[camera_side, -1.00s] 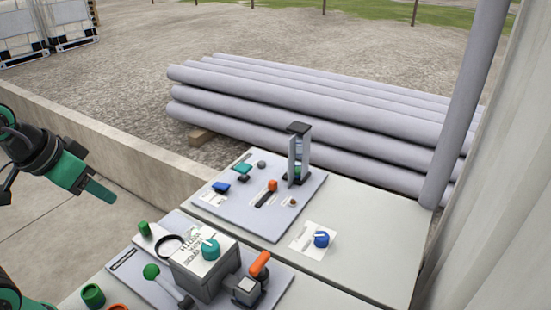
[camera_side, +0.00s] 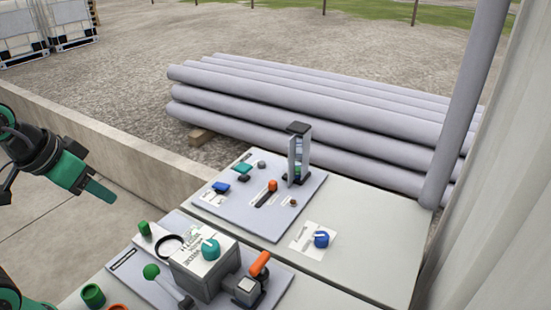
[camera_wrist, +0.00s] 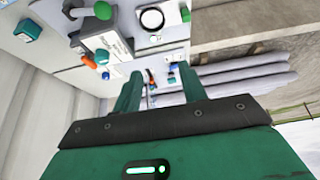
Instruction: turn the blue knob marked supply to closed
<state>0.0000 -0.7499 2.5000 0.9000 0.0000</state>
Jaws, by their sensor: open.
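A round blue knob (camera_side: 321,239) with a pale pointer line sits on a white label card at the right of the bench. A second, flatter blue handle (camera_side: 221,187) is at the left of the grey panel. The lettering beside both is too small to read, so I cannot tell which is marked supply. My gripper (camera_side: 100,192) hangs in the air at the far left, well away from both and touching nothing. In the wrist view my gripper (camera_wrist: 160,82) has its two green fingers apart with nothing held between them.
A grey box (camera_side: 203,272) with a teal knob (camera_side: 210,249) and an orange-handled valve (camera_side: 260,264) stand at the front. A clear upright gauge (camera_side: 298,155) rises from the back panel. A low concrete wall (camera_side: 120,155) runs behind the bench. The air around my gripper is clear.

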